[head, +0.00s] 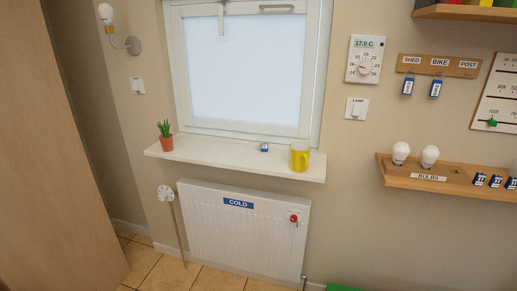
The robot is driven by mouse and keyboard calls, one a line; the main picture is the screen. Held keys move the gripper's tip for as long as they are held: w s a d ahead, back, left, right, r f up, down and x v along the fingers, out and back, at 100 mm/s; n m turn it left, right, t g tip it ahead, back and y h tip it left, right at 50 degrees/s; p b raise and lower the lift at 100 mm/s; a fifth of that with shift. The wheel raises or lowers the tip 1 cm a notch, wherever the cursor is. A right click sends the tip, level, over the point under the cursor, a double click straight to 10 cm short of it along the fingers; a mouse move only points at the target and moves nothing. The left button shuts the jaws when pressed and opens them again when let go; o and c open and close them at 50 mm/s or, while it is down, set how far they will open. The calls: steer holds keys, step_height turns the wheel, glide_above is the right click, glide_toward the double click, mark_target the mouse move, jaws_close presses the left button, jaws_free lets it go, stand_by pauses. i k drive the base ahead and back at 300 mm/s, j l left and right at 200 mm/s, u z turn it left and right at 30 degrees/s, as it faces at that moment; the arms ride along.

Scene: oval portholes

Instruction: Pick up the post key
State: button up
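One blue-tagged key (407,86) hangs under SHED and another blue-tagged key (435,89) hangs under BIKE. Nothing hangs under POST. A small blue and white item (264,147) lies on the windowsill (215,153), left of a yellow mug. It resembles a key tag, but it is too small to read. My gripper is not in view.
The yellow mug (299,156) and a potted plant (165,136) stand on the sill. Below is a radiator (240,235) labelled COLD with a red knob (294,218). A wooden shelf (400,181) with bulbs juts out at right. A wooden panel (55,150) stands at left.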

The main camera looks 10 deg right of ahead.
mark_target(264, 148)
steer(key=i+j, duration=0.25)
steer(key=i+j+z, duration=0.1)
steer(key=j, duration=0.4)
steer(key=i+j, duration=0.3)
steer(key=i+j+z, duration=0.1)
steer(key=j, duration=0.35)
steer(key=i+j, duration=0.3)
steer(key=i+j+z, duration=0.1)
steer(key=j, duration=0.4)
steer(key=i, duration=0.1)
